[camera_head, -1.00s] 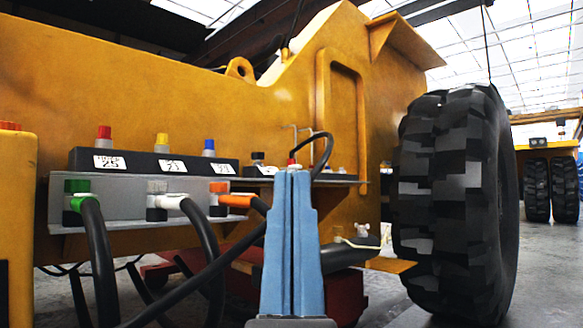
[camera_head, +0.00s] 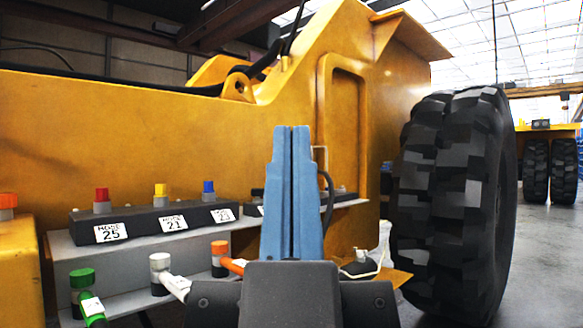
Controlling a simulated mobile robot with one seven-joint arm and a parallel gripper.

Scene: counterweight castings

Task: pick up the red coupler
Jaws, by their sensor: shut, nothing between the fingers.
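A small red coupler (camera_head: 102,195) stands upright on the left end of a black block (camera_head: 140,228), above a label reading 25. A yellow coupler (camera_head: 161,190) and a blue coupler (camera_head: 208,187) stand to its right on the same block. My gripper (camera_head: 292,132) is shut and empty, its blue fingers together and pointing up. It is well to the right of the red coupler, apart from it, and hides part of the shelf behind.
The block sits on a grey shelf (camera_head: 72,250) on the yellow machine body (camera_head: 150,120). Lower in front are green (camera_head: 82,278), white (camera_head: 159,262) and orange (camera_head: 219,248) couplers. A big black tyre (camera_head: 455,205) stands at the right. Open floor lies beyond it.

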